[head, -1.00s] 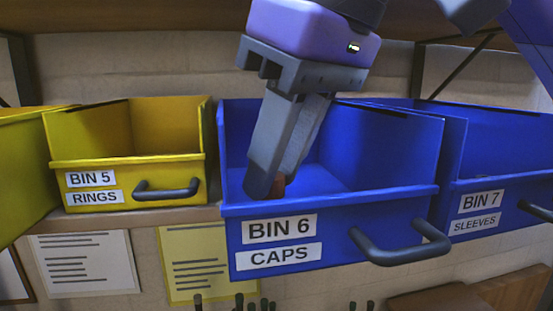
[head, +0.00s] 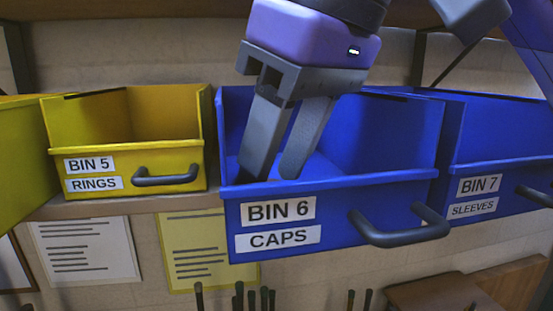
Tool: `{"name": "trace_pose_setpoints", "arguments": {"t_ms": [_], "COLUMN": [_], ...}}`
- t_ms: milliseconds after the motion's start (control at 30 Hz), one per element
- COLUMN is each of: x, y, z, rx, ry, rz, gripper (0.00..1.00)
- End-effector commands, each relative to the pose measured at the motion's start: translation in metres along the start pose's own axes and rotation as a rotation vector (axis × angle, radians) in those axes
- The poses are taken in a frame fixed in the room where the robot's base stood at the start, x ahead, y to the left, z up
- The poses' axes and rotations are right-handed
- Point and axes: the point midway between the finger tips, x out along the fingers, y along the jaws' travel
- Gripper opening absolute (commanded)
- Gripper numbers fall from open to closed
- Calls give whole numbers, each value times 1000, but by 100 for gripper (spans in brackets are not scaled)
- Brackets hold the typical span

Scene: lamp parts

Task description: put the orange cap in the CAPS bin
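The blue CAPS bin (head: 380,184), labelled BIN 6, stands in the middle of the head view. My gripper (head: 272,174) reaches down into it from above, near its left front corner. The two grey fingers are spread apart with nothing visible between them, and their tips are close behind the front wall. The orange cap is not visible now. The bin's floor behind the front wall is hidden, so I cannot tell whether the cap lies there.
A yellow RINGS bin (head: 120,168) stands to the left and a blue SLEEVES bin (head: 500,178) to the right. The CAPS bin has a dark handle (head: 400,232) sticking out in front. A brown shelf board runs above the bins.

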Motion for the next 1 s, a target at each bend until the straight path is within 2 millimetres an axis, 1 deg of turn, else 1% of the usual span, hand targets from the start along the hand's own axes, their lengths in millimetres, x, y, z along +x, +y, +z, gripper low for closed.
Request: {"name": "trace_pose_setpoints", "arguments": {"t_ms": [300,367,500,567,700,800,1000], "x": [1,-2,-17,-28,-60,-81,-113], "y": [0,0,0,0,0,0,0], "z": [0,-2,-5,-4,-4,-4,-5], "rx": [0,0,0,0,1,2,1], "ry": [-2,-2,1,1,2,0,0], "rz": [-3,-2,-1,-1,2,4,2], "gripper": [47,47,47,47,47,47,47]}}
